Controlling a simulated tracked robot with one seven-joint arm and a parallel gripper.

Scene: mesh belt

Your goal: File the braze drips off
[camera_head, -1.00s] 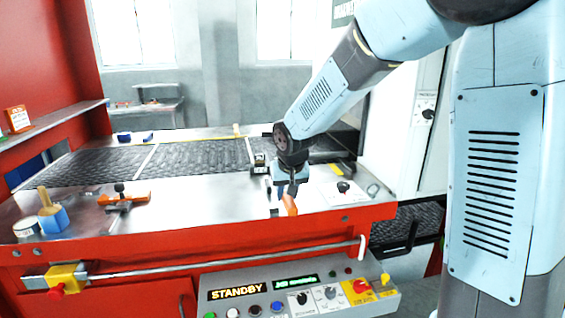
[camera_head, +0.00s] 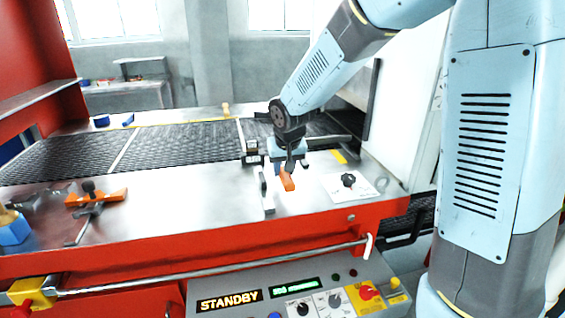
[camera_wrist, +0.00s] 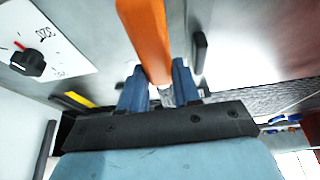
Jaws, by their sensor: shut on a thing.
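My gripper (camera_head: 288,163) is shut on an orange handle (camera_head: 287,181), which hangs down and toward the front over the bright steel bench top at the right. In the wrist view my gripper's blue fingers (camera_wrist: 160,88) close around the orange handle (camera_wrist: 148,35), and a small grey metal part shows between them. I cannot tell whether the handle touches the bench. The tool's working end is hidden. The mesh belt (camera_head: 185,142) runs across behind the bench top. I cannot make out any braze drips.
A dial plate (camera_head: 350,184) lies to the right. An orange clamp (camera_head: 95,197) and a blue block (camera_head: 13,229) are at the left. The middle of the bench top is clear. A control panel (camera_head: 300,297) juts out in front.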

